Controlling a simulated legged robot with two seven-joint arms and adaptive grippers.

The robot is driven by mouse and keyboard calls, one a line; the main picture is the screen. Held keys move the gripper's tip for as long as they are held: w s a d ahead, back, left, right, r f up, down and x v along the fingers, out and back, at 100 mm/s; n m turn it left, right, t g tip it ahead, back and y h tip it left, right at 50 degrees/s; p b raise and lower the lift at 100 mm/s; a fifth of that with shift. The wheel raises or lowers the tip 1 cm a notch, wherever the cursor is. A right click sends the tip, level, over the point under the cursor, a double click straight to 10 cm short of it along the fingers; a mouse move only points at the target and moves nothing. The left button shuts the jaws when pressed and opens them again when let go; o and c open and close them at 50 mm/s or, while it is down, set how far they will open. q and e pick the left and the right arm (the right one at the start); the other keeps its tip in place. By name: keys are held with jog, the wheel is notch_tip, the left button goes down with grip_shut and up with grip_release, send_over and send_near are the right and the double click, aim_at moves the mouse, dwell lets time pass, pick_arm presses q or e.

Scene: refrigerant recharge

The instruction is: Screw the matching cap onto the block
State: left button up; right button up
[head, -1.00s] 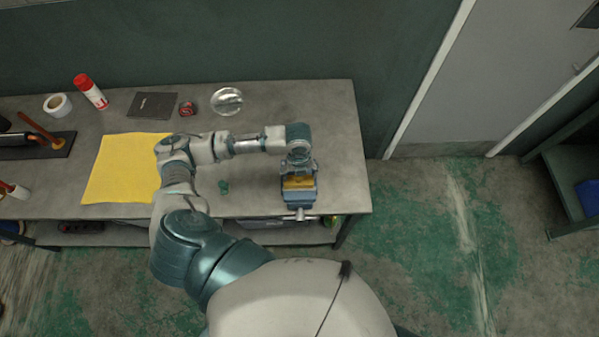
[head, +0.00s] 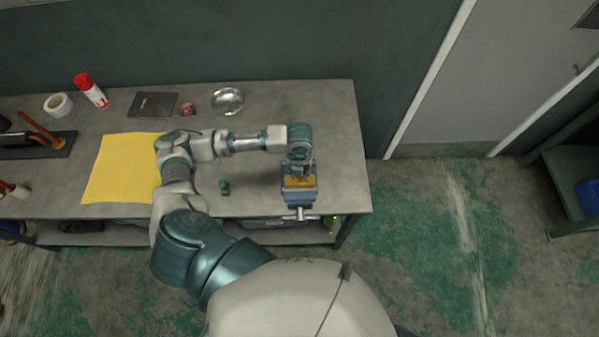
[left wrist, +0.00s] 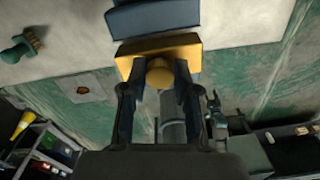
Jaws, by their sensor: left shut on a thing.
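A brass-yellow block (head: 292,183) is clamped in a blue vise (head: 299,199) near the table's front right edge. In the left wrist view the block (left wrist: 190,48) is right ahead of the fingers. My left gripper (head: 300,172) points down over the block. In the left wrist view its two fingers (left wrist: 158,85) are shut on a round brass cap (left wrist: 160,72). The cap is at the block, but I cannot tell whether it is threaded in. A small green piece (head: 224,188) lies on the table left of the vise; the left wrist view shows its brass end (left wrist: 34,38). My right gripper is not in view.
A yellow cloth (head: 120,170) lies left of my arm. A glass dish (head: 228,101), a red tape roll (head: 188,109), a dark notebook (head: 153,105), a spray can (head: 91,91) and a white roll (head: 58,105) stand at the back. The tabletop right of the vise is clear.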

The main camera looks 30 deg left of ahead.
pick_arm(q)
jog(key=m, duration=0.4)
dwell(0.3)
jog(key=shift+m, duration=2)
jog(key=m, duration=0.4)
jog(key=o, duration=1)
jog(key=shift+a, duration=0.1)
jog(key=shift+c, duration=0.2)
jog(key=shift+o, duration=0.3)
